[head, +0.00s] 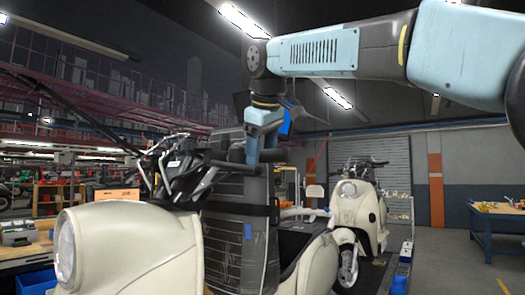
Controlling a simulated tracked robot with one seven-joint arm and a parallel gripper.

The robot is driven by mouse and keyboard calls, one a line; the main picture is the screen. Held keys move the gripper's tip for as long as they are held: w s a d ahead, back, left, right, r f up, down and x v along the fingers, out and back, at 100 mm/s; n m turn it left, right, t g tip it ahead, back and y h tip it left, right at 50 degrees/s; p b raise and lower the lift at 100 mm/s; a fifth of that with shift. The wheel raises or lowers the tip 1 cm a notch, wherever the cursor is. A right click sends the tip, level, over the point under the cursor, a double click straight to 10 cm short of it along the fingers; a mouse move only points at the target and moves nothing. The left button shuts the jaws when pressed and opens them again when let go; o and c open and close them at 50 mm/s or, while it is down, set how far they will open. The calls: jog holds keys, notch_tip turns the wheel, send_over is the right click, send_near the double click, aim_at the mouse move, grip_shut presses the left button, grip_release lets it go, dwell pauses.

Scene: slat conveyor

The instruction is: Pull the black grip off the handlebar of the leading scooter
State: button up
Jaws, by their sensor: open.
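The leading scooter (130,250) is cream and fills the lower left of the head view, with its round headlamp at the far left. Its dark handlebar (180,172) stands above the body. A black grip (226,163) shows at the bar's right end, pointing right toward my gripper. My gripper (262,158) hangs down from the blue and black arm, its fingers at the height of the grip's outer end. The jaws are open. The fingers overlap the grip's end in the picture; I cannot tell whether they touch it or straddle it.
A dark wrapped column-like stack (240,215) stands right behind the handlebar. A second cream scooter (358,212) stands farther back on the line. A blue workbench (495,228) is at the right, with open floor before it. Shelves and a bench are at the left.

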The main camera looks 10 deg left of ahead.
aim_at(285, 149)
jog(key=shift+c, duration=0.4)
jog(key=c, duration=1)
jog(key=o, duration=0.4)
jog(key=c, duration=0.4)
jog(key=shift+s+d, duration=0.35)
jog(key=shift+d, duration=0.4)
jog(key=shift+s+d, duration=0.35)
jog(key=shift+d, duration=0.4)
dwell(1.2)
jog(key=shift+s+d, duration=0.3)
jog(key=shift+d, duration=0.35)
jog(key=shift+s+d, duration=0.3)
jog(key=shift+d, duration=0.3)
jog(key=shift+d+r, duration=0.1)
jog(key=shift+d, duration=0.05)
jog(key=shift+s+d, duration=0.35)
jog(key=shift+d, duration=0.25)
jog(key=shift+s+d, duration=0.3)
jog(key=shift+d, duration=0.25)
jog(key=shift+d, duration=0.1)
